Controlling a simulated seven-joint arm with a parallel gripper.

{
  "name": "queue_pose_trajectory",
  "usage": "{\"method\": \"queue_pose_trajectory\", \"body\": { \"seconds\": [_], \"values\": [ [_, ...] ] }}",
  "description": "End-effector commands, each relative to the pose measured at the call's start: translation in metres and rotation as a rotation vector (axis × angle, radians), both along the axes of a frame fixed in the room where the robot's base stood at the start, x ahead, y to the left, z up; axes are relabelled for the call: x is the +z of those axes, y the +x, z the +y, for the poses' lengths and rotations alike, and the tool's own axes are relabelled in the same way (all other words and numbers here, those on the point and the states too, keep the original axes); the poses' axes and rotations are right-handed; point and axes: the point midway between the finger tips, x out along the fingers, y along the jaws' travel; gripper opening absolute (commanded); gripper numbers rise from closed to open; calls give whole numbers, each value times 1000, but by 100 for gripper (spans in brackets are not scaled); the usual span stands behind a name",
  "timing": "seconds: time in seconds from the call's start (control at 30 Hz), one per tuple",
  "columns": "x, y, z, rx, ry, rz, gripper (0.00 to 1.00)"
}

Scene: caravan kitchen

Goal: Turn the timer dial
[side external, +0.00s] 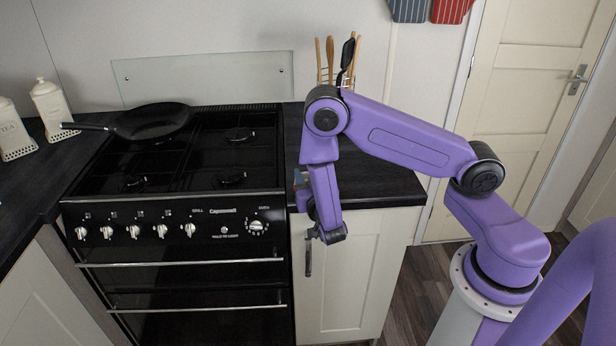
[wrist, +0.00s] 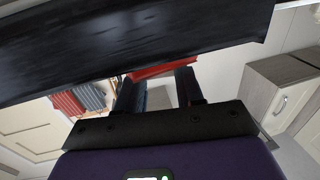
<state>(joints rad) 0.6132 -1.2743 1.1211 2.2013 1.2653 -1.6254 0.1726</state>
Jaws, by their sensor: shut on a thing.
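The timer dial (side external: 258,228) is the white-and-dark knob at the right end of the cooker's front panel. It is in plain sight in the side view, and I cannot make it out in the wrist view. My gripper (side external: 313,232) hangs low in front of the cupboard, to the right of the dial and apart from it. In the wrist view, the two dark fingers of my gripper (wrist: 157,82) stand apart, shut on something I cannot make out. A red strip (wrist: 160,70) shows beyond and between the fingertips; I cannot tell whether they touch it.
A dark upright cupboard handle (side external: 308,260) is close below my gripper. The cooker (side external: 190,270) has other knobs and two long rails. A black pan (side external: 155,121) sits on the hob. A utensil holder stands on the right worktop (side external: 385,187), behind my arm.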

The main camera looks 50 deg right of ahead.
Motion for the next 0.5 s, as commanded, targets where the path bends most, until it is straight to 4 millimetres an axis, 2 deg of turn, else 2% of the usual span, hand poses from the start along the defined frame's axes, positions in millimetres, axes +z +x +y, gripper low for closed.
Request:
{"method": "queue_pose_trajectory", "body": {
  "seconds": [0.13,0.17,0.2,0.23,0.5],
  "values": [
    [0,0,0,2,0,0,6],
    [0,0,0,2,0,0,43],
    [0,0,0,2,0,0,56],
    [0,0,0,2,0,0,63],
    [0,0,0,2,0,0,63]
  ]
}}
